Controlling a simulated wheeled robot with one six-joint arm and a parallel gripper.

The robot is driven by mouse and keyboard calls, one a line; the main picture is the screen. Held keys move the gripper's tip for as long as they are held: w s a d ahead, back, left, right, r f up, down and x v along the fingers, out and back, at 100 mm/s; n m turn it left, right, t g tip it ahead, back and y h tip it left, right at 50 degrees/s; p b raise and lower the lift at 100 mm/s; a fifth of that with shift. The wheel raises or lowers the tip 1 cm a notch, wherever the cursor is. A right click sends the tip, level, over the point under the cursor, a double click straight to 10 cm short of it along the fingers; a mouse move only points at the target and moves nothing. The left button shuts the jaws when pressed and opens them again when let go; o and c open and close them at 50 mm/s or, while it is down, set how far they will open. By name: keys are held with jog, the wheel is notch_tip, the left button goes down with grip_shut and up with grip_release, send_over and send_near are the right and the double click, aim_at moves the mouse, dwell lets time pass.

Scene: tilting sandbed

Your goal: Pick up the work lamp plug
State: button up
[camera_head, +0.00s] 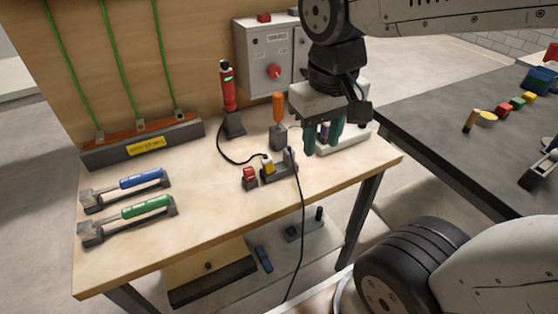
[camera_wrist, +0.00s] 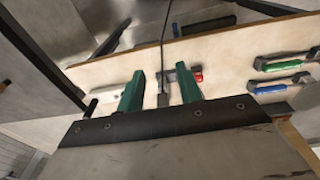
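My gripper (camera_head: 322,145) hangs over the back right of the wooden bench, green fingers apart and empty. It also shows open in the wrist view (camera_wrist: 160,70). A small yellow plug (camera_head: 267,163) sits at a dark socket strip (camera_head: 280,170), left of and apart from my gripper. A black cable runs from near the red work lamp (camera_head: 228,88) toward this plug. The lamp stands upright in a dark holder. A red block-like piece (camera_head: 250,175) is at the strip's left end; it also shows in the wrist view (camera_wrist: 198,77). I cannot make out the yellow plug in the wrist view.
An orange-handled tool (camera_head: 278,108) stands behind the strip. A white rack-like item (camera_head: 345,140) is at the right, close to my gripper. A second black cable (camera_head: 300,220) drops over the front edge. Blue (camera_head: 140,177) and green (camera_head: 145,207) handled tools lie left. The front middle is clear.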

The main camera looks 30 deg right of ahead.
jog(key=w+a+f+h, duration=0.15)
jog(key=w+f, duration=0.25)
jog(key=w, duration=0.6)
send_over(265, 155)
jog(key=a, duration=0.1)
jog(key=shift+g, duration=0.4)
notch_tip(265, 155, down, 6)
jog(key=shift+s+r, duration=0.1)
jog(key=f, duration=0.2)
jog(key=d+f, duration=0.1)
jog(key=f, duration=0.5)
jog(key=shift+d+f, duration=0.1)
jog(key=shift+d, duration=0.1)
grip_shut()
jog(key=shift+r, duration=0.2)
